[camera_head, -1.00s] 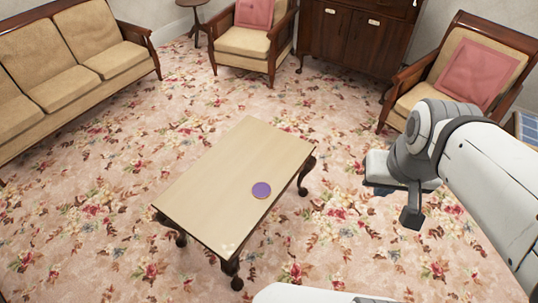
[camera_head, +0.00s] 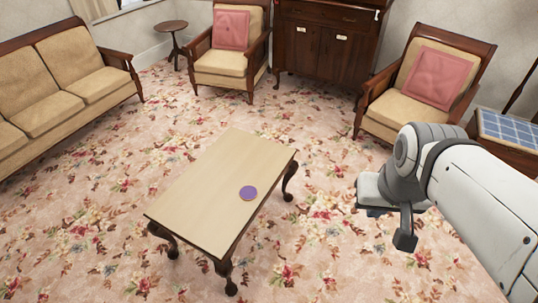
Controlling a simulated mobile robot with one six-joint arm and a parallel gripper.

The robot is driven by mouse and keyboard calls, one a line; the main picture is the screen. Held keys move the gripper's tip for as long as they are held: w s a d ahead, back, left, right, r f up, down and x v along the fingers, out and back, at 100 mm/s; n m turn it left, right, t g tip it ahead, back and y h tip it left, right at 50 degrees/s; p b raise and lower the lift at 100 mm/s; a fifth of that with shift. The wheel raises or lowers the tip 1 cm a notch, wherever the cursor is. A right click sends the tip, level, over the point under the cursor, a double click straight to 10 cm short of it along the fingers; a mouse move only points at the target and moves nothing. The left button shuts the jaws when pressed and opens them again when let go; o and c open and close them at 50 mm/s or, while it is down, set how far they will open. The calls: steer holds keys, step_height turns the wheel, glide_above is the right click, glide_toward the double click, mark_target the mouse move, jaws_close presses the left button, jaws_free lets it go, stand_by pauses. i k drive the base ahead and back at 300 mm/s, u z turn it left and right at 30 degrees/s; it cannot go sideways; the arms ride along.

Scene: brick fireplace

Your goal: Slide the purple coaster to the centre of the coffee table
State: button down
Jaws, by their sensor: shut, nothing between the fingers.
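The purple coaster (camera_head: 248,193) is a small round disc lying flat on the coffee table (camera_head: 205,185). It sits near the table's right long edge, off the middle of the top. The table is pale wood on top with dark curved legs. My gripper (camera_head: 404,240) is at the right of the view, over the carpet and apart from the table and coaster. It is shut and holds nothing. Its fingers are seen from behind and partly hidden by the wrist.
A beige sofa (camera_head: 60,85) stands at the left. Armchairs with pink cushions stand at the back (camera_head: 222,65) and right (camera_head: 425,85). A dark cabinet (camera_head: 325,50) is between them. A small round table (camera_head: 171,28) is behind. Floral carpet around the coffee table is clear.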

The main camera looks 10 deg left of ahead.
mark_target(248, 193)
steer(key=z, duration=0.05)
steer(key=i, duration=0.9)
steer(key=u, duration=0.1)
